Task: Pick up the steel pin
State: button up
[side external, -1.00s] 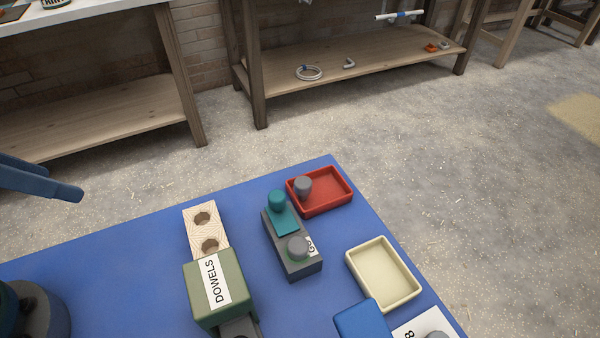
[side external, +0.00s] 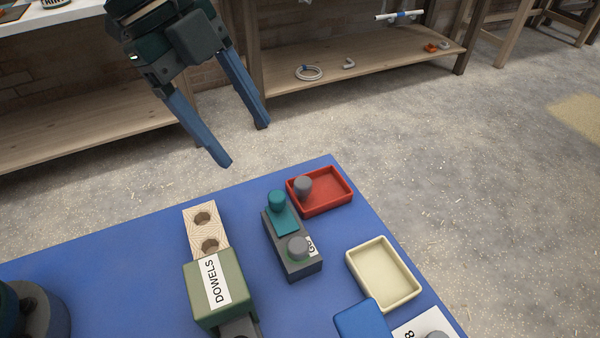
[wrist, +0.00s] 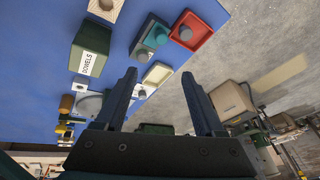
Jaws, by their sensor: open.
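A grey steel-coloured pin (side external: 303,187) stands in the left part of the red tray (side external: 338,206); it also shows in the wrist view (wrist: 185,33). A second grey round piece (side external: 298,247) sits in the dark grey block (side external: 303,268), beside a teal knob-shaped piece (side external: 277,200). I cannot tell for certain which grey piece the task means. My gripper (side external: 243,144) is open and empty, raised above and beyond the bench's far edge, left of the red tray in the side view. Its two blue fingers are spread wide in the wrist view (wrist: 158,74).
A green DOWELS box (side external: 228,281) and a wooden block with holes (side external: 213,227) stand left of the grey block. A cream tray (side external: 386,292), apparently empty, and a blue block (side external: 359,319) are at the right. The blue top (side external: 130,260) is bare at left.

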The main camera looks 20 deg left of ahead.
jog(key=m+g, duration=0.2)
send_near(297, 243)
jog(key=shift+w+d+f, duration=0.15)
jog(key=shift+w+d, duration=0.05)
jog(key=shift+w, duration=0.15)
jog(key=shift+w+d+f, duration=0.15)
jog(key=shift+w, duration=0.25)
jog(key=shift+g+y, duration=0.4)
jog(key=x, duration=0.4)
jog(key=s+x, duration=0.1)
jog(key=x, duration=0.1)
jog(key=shift+d+f, duration=0.1)
jog(key=shift+f, duration=0.1)
jog(key=shift+s+d+f, duration=0.1)
jog(key=shift+d+f, duration=0.15)
jog(key=shift+f, duration=0.35)
grip_shut()
